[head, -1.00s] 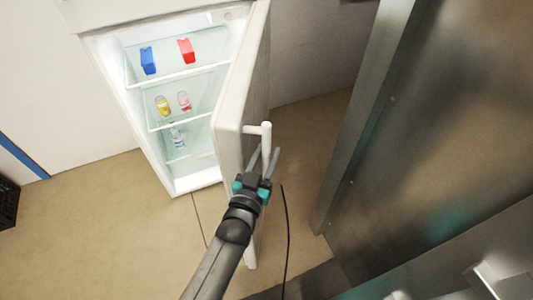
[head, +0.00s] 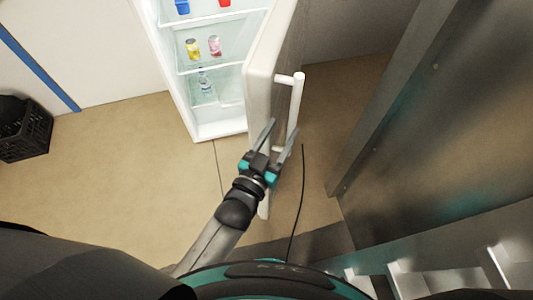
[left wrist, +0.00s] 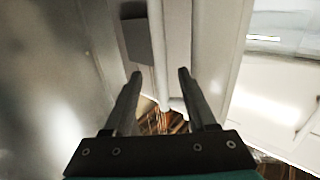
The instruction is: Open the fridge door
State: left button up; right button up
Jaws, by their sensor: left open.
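The white fridge (head: 205,132) stands with its door (head: 268,62) swung well open, so the lit shelves show. A white bar handle (head: 296,105) runs down the door's outer face. My left gripper (head: 281,132) is open, with its two fingers apart on either side of the lower handle in the head view. In the left wrist view, the handle (left wrist: 157,60) runs between the open fingers (left wrist: 160,75); I cannot tell whether they touch it. My right gripper is not in view.
Cans (head: 203,46) and a bottle (head: 205,82) stand on the fridge shelves. A large metal cabinet (head: 450,120) rises close on the right. A black crate (head: 25,130) sits at the far left. A thin dark cable (head: 297,205) shows near the door.

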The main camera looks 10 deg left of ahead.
pick_arm(q)
jog(key=v, duration=0.7)
